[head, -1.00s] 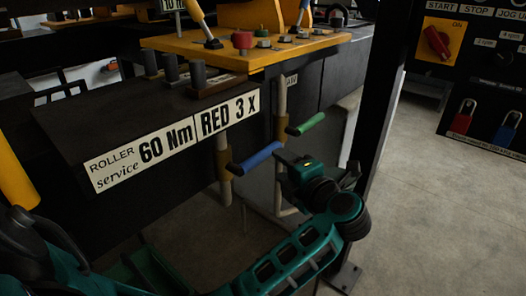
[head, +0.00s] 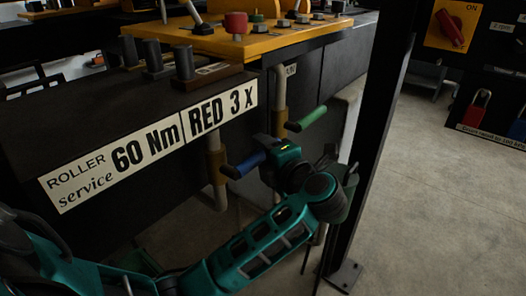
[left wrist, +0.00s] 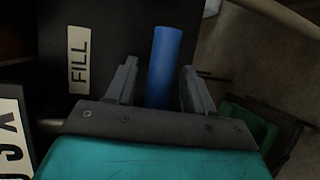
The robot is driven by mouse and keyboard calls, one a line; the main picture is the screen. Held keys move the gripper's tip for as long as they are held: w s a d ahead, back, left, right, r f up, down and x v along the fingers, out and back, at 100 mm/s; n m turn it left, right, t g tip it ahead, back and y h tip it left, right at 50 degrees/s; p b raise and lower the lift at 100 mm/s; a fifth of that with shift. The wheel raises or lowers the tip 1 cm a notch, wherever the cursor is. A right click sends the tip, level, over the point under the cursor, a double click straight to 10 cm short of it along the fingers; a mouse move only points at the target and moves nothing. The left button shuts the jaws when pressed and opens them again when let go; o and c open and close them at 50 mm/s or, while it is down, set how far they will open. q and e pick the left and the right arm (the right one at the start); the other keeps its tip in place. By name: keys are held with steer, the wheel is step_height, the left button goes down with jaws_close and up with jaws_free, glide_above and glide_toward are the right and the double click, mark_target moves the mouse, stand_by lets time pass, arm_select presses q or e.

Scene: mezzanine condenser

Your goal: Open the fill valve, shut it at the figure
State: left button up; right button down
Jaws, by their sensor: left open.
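The fill valve's blue lever handle (head: 243,165) sticks out from a pipe below the bench edge in the head view. In the left wrist view the blue handle (left wrist: 164,66) stands between the fingers, beside a FILL label (left wrist: 79,60). My left gripper (head: 262,155) is at the handle in the head view, and its front hides part of the handle's end. In the left wrist view its open fingers (left wrist: 158,80) lie either side of the handle, with gaps showing. No gauge or figure can be read. My right gripper is not in view.
A green lever handle (head: 306,119) sits on a second pipe just right of the blue one. A black post (head: 376,150) stands right of my arm. The yellow-topped bench (head: 200,42) overhangs the pipes. A black panel with padlocks (head: 480,106) is at the right.

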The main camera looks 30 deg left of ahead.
arm_select(q)
steer(key=shift+c, duration=0.3)
jaws_close()
stand_by(0.4)
